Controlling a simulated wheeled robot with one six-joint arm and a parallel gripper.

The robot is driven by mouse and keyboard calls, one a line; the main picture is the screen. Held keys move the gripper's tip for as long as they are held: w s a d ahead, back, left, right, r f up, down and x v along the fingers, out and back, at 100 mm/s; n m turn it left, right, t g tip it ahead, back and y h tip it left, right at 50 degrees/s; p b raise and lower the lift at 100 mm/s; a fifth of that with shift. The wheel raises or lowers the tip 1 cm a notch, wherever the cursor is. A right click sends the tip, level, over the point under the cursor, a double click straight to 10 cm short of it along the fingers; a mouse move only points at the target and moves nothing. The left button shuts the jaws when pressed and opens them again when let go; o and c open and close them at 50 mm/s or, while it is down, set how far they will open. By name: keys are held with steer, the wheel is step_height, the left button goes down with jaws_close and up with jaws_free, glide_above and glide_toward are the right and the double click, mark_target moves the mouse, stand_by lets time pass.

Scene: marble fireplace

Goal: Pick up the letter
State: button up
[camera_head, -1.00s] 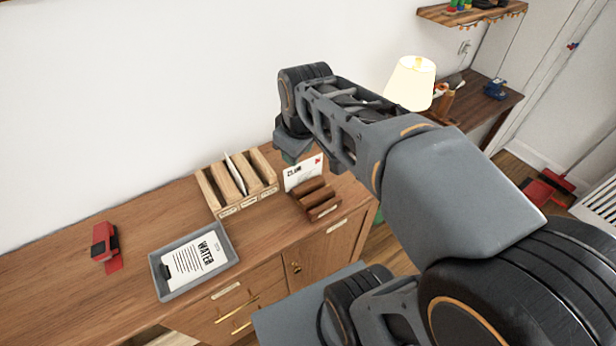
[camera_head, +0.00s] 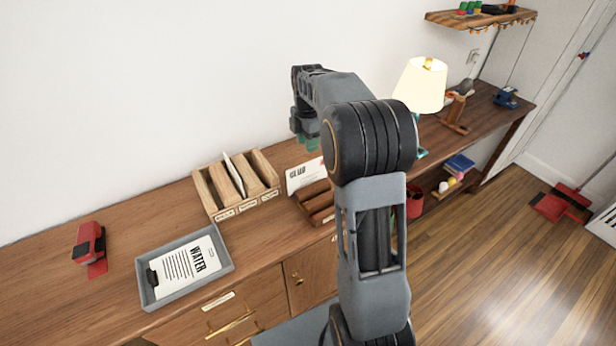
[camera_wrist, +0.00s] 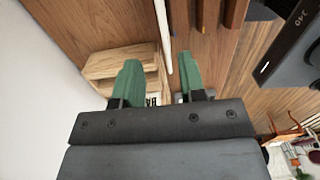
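A white letter (camera_head: 303,176) with dark print stands upright in a small brown wooden rack (camera_head: 319,208) on the desk, partly hidden by my arm in the head view. In the wrist view the letter (camera_wrist: 163,32) shows as a thin white edge, lined up with the gap between the fingers. My gripper (camera_wrist: 158,60) has two green fingers, spread apart with no contact on the letter visible. In the head view its green fingertips (camera_head: 309,142) are above and behind the letter, partly hidden by my arm.
A light wooden slotted organizer (camera_head: 238,207) with a white sheet stands left of the rack. A grey tray (camera_head: 226,262) holds a "WATER" paper. A red stapler-like object (camera_head: 91,245) lies further left. A lit lamp (camera_head: 420,84) stands to the right, beyond my arm.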

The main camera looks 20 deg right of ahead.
mark_target(310, 162)
steer(key=shift+s+d+f, duration=0.1)
steer(key=shift+f, duration=1.95)
steer(key=shift+s+d+f, duration=0.1)
steer(key=shift+f, duration=1.95)
jaws_close()
